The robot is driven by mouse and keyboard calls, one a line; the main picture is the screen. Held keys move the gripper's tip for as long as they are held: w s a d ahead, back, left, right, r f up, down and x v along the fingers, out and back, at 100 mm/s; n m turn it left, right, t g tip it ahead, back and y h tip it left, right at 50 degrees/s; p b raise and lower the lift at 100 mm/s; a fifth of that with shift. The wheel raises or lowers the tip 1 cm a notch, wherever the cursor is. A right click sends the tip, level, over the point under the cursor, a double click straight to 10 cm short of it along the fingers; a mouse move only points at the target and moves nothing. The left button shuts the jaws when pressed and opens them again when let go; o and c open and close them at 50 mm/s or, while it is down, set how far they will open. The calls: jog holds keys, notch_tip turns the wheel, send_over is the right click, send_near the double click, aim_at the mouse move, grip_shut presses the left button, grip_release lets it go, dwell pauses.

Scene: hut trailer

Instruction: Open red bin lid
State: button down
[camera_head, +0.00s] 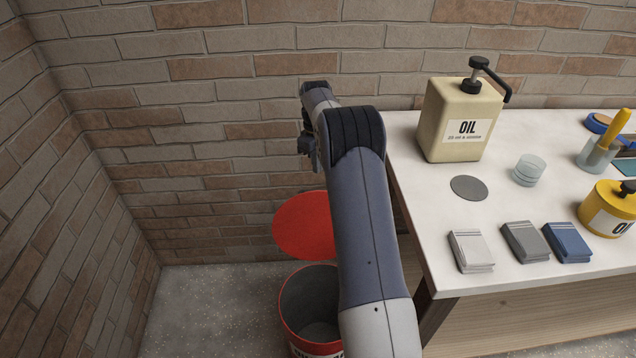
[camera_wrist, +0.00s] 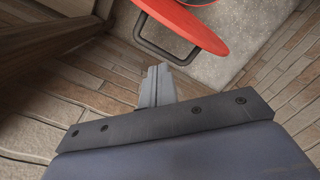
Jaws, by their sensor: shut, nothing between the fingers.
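The red bin (camera_head: 284,324) stands on the floor left of the table, and its grey inside shows from above. Its round red lid (camera_head: 303,226) is raised at the back of the bin, clear of most of the opening. My arm hides the right side of both. In the wrist view the lid (camera_wrist: 196,20) shows at the top, with a dark loop handle (camera_wrist: 140,38) on it. My gripper (camera_head: 307,146) is above and behind the lid in the head view. In the wrist view my gripper (camera_wrist: 158,72) is shut and empty, apart from the handle.
A white table (camera_head: 430,190) stands close on the right of my arm. Brick walls close off the back and left. Floor left of the bin is clear.

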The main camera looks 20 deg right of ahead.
jog(key=w+d+f+m+t+h, duration=0.2)
jog(key=w+f+m+t, duration=0.3)
jog(key=f+m, duration=0.45)
jog(key=shift+s+a+r+p, duration=0.2)
jog(key=shift+s+a, duration=0.05)
jog(key=shift+s, duration=0.45)
jog(key=shift+s+a+r+p, duration=0.15)
jog(key=shift+s+a, duration=0.1)
jog(key=shift+s, duration=0.45)
jog(key=shift+s+a+r+p, duration=0.2)
jog(key=shift+s+a, duration=0.05)
jog(key=shift+s, duration=0.45)
